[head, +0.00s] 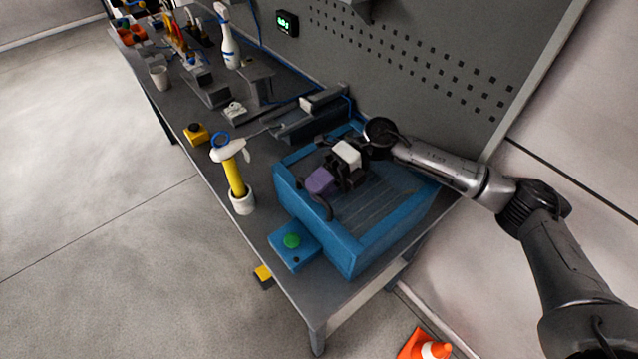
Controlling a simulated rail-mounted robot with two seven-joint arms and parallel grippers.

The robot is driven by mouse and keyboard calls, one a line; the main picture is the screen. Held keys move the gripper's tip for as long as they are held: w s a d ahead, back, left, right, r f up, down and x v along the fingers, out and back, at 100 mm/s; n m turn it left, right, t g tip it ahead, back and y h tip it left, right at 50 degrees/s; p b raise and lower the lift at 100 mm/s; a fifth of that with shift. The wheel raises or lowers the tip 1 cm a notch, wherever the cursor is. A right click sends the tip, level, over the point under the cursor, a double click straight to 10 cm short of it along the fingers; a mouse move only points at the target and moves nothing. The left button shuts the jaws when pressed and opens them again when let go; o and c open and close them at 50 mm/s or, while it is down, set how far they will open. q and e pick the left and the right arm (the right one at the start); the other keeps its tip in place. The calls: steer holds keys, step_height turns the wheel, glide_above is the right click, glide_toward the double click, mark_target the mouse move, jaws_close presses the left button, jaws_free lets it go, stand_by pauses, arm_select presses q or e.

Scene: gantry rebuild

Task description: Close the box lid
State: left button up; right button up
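A blue box (398,237) with thick walls stands at the near right end of the workbench. Its top looks open, with a dark ribbed surface inside the rim. I cannot make out a separate lid for certain. My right gripper (336,188) is over the left part of the box, its arm coming in from the right. A purple block (319,181) is right beside the fingers; whether they hold it is unclear. A dark curved piece (322,208) lies near the box's front wall, below the gripper. My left gripper is not in view.
A blue pad with a green button (292,241) sits before the box. A grey pegboard wall (420,65) rises behind. An orange cone (425,345) is on the floor.

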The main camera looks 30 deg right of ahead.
steer(key=shift+o, duration=0.8)
steer(key=shift+d+r, duration=0.1)
steer(key=shift+d, duration=0.05)
steer(key=v, duration=1.3)
steer(key=shift+d, duration=0.2)
steer(key=shift+r, duration=0.1)
